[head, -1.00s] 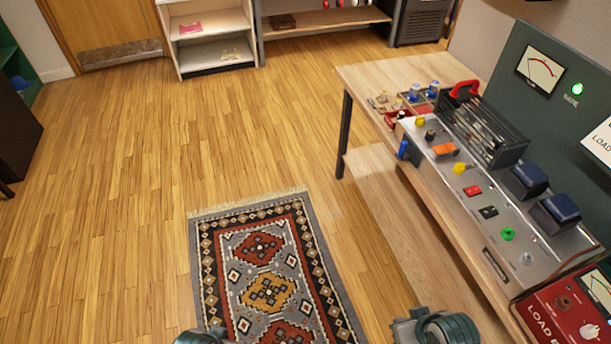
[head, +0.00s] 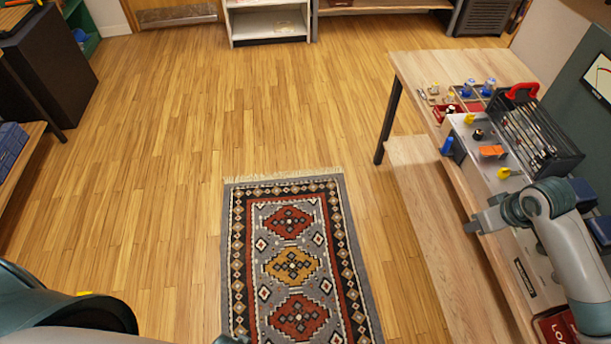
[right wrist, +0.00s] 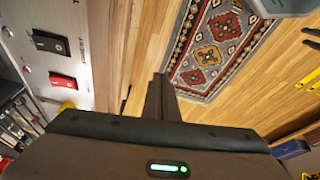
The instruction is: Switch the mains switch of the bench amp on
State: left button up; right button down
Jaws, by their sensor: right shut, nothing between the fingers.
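A wooden bench (head: 425,70) with a lower shelf (head: 425,180) carries the amp. Small parts lie at its far end. A green panel with a meter (head: 600,75) stands behind the amp. A patterned rug (head: 292,255) lies on open wooden floor to the left.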

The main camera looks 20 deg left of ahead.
pick_arm(q)
jog(key=s+a+f, duration=0.2)
jog(key=s+f, duration=0.7)
jog(key=s, duration=0.4)
jog(key=shift+s+a+f+g, duration=0.25)
jog(key=shift+a+f+g, duration=0.05)
jog(key=shift+f+g, duration=0.1)
pick_arm(e)
jog(key=w+d+r+m, duration=0.1)
jog(key=w+d+r, duration=0.3)
jog(key=d+r, duration=0.3)
jog(key=w+d+r, duration=0.5)
jog(key=d+r, duration=0.2)
jog(key=r, duration=0.2)
jog(key=shift+w+d+m+h, duration=0.15)
jog(key=shift+w+m+h, duration=0.15)
jog(key=shift+m, duration=0.1)
pick_arm(q)
jog(key=shift+r, duration=0.1)
pick_arm(e)
jog(key=shift+f, duration=0.2)
